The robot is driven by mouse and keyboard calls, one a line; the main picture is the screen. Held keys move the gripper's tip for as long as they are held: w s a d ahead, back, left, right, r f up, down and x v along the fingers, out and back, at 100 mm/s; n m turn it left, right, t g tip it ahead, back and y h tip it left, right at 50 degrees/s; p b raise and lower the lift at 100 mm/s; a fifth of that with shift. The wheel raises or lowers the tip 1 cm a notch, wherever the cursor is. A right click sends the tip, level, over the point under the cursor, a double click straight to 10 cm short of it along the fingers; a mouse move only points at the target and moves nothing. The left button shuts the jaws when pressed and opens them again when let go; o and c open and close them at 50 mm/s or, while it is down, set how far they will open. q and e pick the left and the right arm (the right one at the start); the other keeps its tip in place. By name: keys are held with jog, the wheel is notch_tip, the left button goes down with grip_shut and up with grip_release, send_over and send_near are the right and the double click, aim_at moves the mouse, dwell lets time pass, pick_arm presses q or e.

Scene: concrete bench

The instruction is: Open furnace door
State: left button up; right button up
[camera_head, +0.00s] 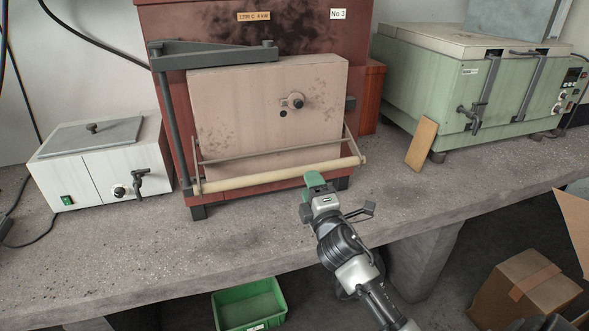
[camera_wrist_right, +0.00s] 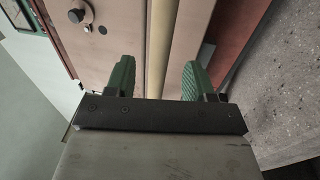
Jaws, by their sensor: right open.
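The furnace (camera_head: 160,25) is a dark red box with soot marks. Its pale beige door (camera_head: 235,105) stands upright across the front and looks closed. A cream bar handle (camera_head: 250,179) runs across the lower front of the door on thin metal side arms. My right gripper (camera_head: 316,181), with green fingers, is at the right half of the bar. In the right wrist view the fingers of my right gripper (camera_wrist_right: 158,78) are apart, and the bar (camera_wrist_right: 160,40) lines up with the gap between them. I cannot tell whether they touch it. My left gripper is not in view.
A small white furnace (camera_head: 75,165) stands left and a green furnace (camera_head: 420,85) stands right on the concrete bench (camera_head: 130,250). A tan board (camera_head: 422,143) leans against the green furnace. A green crate (camera_head: 248,308) and a cardboard box (camera_head: 515,290) sit below the bench.

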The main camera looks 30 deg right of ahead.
jog(key=x, duration=0.7)
jog(key=shift+w, duration=0.35)
jog(key=shift+c, duration=0.3)
grip_shut()
